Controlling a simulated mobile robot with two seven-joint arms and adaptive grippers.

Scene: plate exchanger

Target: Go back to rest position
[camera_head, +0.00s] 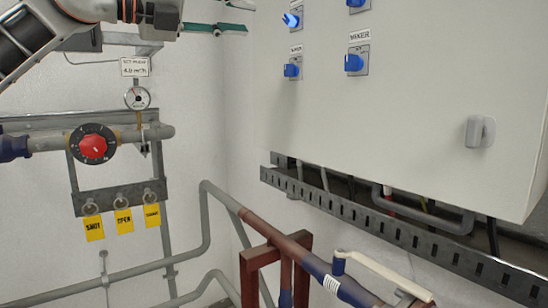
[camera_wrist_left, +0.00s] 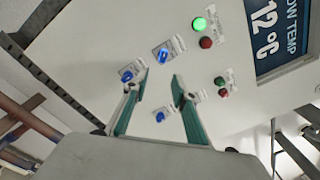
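My left gripper (camera_head: 246,15) shows at the top of the head view, its arm coming in from the upper left. Its two green fingers point right toward the white control cabinet (camera_head: 400,140) and are apart, with nothing between them. In the left wrist view, the open fingers (camera_wrist_left: 155,85) point at the cabinet face (camera_wrist_left: 130,30), with blue switches (camera_wrist_left: 160,116) seen between and beyond them. I cannot tell the exact gap to the cabinet, but no contact shows. My right gripper is in neither view.
A pipe carries a red-and-black dial valve (camera_head: 93,145) and a round gauge (camera_head: 137,98). Yellow tags (camera_head: 123,221) hang below. A slotted cable tray (camera_head: 400,232) runs under the cabinet. A brown pipe (camera_head: 270,232) and a white-handled valve (camera_head: 385,270) are lower down.

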